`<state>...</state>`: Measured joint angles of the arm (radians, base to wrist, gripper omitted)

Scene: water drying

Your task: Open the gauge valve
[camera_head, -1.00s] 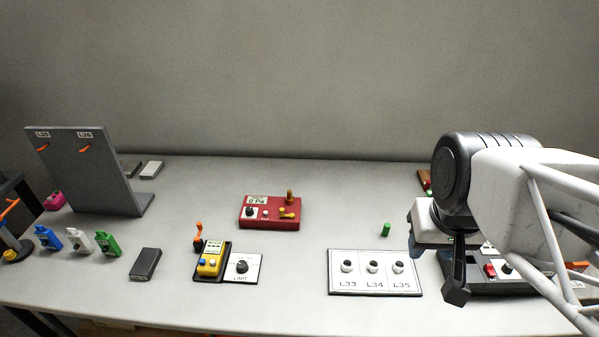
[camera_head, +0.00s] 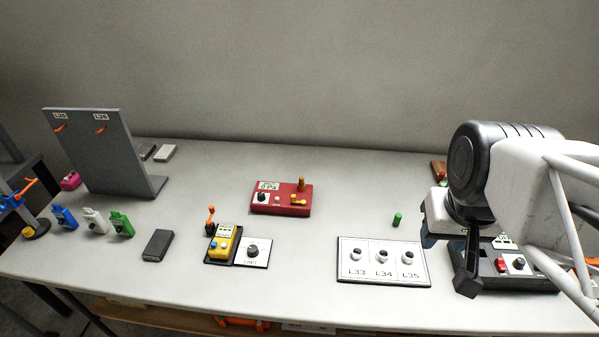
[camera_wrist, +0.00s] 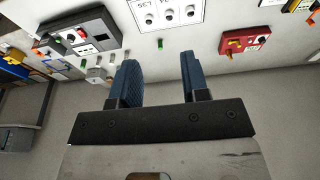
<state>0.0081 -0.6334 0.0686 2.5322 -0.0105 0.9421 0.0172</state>
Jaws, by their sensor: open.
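The red gauge box (camera_head: 266,207) stands on the table in the head view, left of my arm. It has a "0 Pa" display, a black knob, a yellow valve handle (camera_head: 300,201) and an orange-brown upright fitting (camera_head: 301,184). The red box also shows in the wrist view (camera_wrist: 235,48), to the right beyond my fingers. My gripper (camera_wrist: 160,77) is open and empty, with two blue fingers apart. In the head view it is largely hidden by my arm at the right, well away from the red box.
A white L33–L35 panel (camera_head: 345,276) lies between my arm and a yellow meter (camera_head: 222,243). A small green cylinder (camera_head: 397,219) stands behind the panel. A dark device (camera_head: 487,283) lies below my arm. A grey upright board (camera_head: 107,150) stands left. Table around the red box is clear.

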